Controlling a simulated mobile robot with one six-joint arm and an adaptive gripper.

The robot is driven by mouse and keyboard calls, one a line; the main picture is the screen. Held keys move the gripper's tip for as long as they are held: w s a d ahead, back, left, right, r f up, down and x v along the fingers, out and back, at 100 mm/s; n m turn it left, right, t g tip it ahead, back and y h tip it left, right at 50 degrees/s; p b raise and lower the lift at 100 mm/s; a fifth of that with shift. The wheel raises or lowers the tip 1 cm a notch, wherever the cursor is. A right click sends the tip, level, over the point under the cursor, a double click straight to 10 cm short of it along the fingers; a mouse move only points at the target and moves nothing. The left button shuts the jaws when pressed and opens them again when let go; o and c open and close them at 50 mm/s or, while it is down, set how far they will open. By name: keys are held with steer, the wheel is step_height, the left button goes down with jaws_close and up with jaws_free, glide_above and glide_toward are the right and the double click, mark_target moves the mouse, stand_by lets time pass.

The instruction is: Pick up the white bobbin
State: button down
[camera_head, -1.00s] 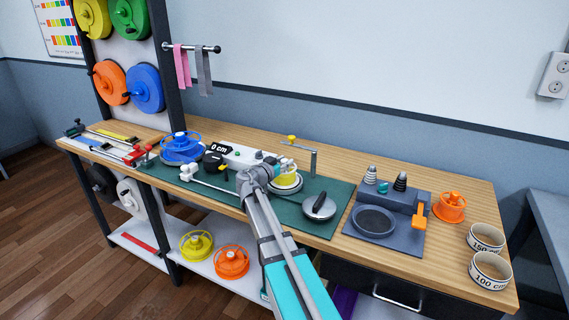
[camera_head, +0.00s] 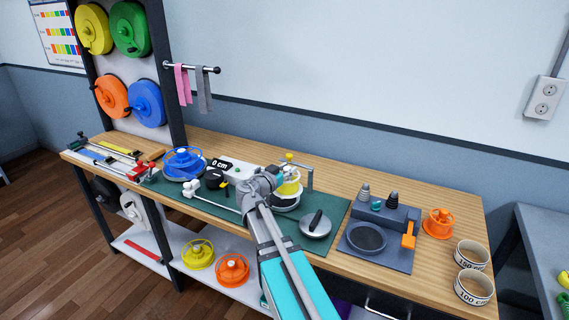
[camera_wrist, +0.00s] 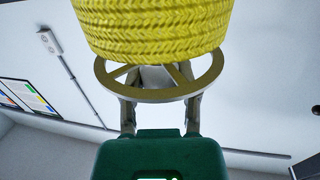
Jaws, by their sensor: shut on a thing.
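The white bobbin, wound with yellow woven strap, shows in the wrist view: its pale spoked flange (camera_wrist: 160,95) fills the middle and the yellow winding (camera_wrist: 152,28) is above it in the picture. My gripper (camera_wrist: 158,78) has a finger on either side below the flange and is shut on the bobbin; the flange and winding hide the fingertips. In the head view the yellow winding (camera_head: 288,187) shows just beyond my gripper (camera_head: 268,178), which partly covers the bobbin. It appears raised above a round pale base (camera_head: 287,204) on the green mat (camera_head: 334,212).
A grey post (camera_head: 309,178) with a yellow knob stands close behind the bobbin. A round pan-like disc (camera_head: 316,224) lies to the right. A blue reel (camera_head: 184,163) is left. A dark tray (camera_head: 368,238), an orange reel (camera_head: 438,222) and two cups (camera_head: 473,287) are further right.

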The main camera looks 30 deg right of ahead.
steer(key=s+a+r+p, duration=0.1)
steer(key=s+r+p, duration=0.1)
steer(key=s, duration=0.4)
steer(key=shift+s+a+r, duration=0.15)
steer(key=shift+s+r, duration=0.05)
steer(key=shift+r, duration=0.25)
steer(key=shift+a, duration=0.1)
stand_by(0.5)
